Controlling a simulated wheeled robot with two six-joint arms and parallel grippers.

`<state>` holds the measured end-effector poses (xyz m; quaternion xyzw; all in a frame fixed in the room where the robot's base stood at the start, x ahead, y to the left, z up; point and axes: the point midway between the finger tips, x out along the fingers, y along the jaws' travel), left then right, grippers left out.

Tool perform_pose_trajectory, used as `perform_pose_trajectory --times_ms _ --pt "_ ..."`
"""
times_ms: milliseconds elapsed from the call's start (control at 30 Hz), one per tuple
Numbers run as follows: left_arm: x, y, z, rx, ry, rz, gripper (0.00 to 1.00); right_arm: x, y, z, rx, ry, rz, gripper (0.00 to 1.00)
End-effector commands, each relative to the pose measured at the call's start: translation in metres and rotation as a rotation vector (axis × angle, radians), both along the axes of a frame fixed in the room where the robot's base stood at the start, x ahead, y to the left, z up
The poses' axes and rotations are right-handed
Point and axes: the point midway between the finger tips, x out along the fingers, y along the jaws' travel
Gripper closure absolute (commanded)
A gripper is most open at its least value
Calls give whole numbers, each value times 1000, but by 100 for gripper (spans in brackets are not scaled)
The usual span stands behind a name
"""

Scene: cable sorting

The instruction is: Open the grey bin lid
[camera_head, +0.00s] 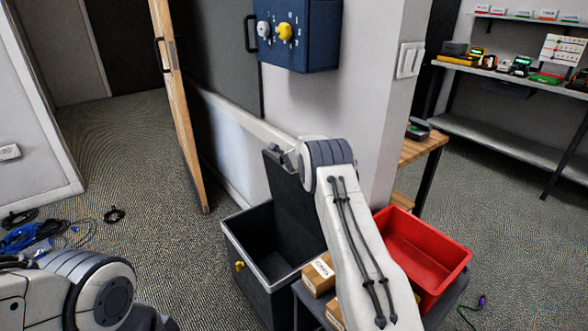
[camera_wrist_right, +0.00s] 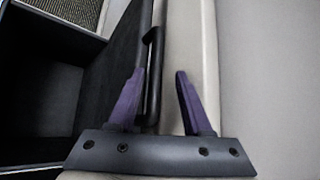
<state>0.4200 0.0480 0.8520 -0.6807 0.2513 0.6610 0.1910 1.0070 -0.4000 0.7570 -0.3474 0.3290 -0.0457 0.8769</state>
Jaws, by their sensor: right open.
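The dark grey bin (camera_head: 233,246) stands on the floor by the wall, with its inside exposed. Its lid (camera_head: 285,190) stands raised, nearly upright, at the back of the bin near the wall. In the right wrist view the lid (camera_wrist_right: 112,58) is a dark panel beside the open bin (camera_wrist_right: 62,42). A black bar handle (camera_wrist_right: 154,75) on the lid lies between the purple fingers of my right gripper (camera_wrist_right: 161,72), nearer the left finger. The fingers are open; contact with the handle is unclear. In the head view my right arm hides this gripper. My left gripper is out of view.
A red bin (camera_head: 440,247) and cardboard boxes (camera_head: 318,273) sit right of the grey bin. A blue wall box (camera_head: 299,30) hangs above. A wooden door edge (camera_head: 179,110) stands to the left. Cables (camera_head: 32,235) lie on the left floor.

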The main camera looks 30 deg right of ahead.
Motion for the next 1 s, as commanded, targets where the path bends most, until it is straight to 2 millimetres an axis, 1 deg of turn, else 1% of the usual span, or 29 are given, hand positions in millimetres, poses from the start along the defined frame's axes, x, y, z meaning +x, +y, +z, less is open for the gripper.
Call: perform_pose_trajectory --times_ms 33,100,233,300,400,500,633,1000 --pt "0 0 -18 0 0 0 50 -5 2 -4 -2 -3 2 50" --pt "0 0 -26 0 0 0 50 -11 5 5 -2 -4 1 50" --pt "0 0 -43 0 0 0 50 -27 11 14 -2 -5 0 50" --pt "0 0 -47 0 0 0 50 -35 14 24 -2 -7 0 50" --pt "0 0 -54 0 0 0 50 -47 19 32 -3 -6 -1 50" --pt "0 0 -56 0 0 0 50 -55 22 41 -2 -7 -1 50" --pt "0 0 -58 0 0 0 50 -63 25 46 -2 -6 -2 50" --pt "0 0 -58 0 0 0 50 -65 26 49 -2 -6 -2 50"
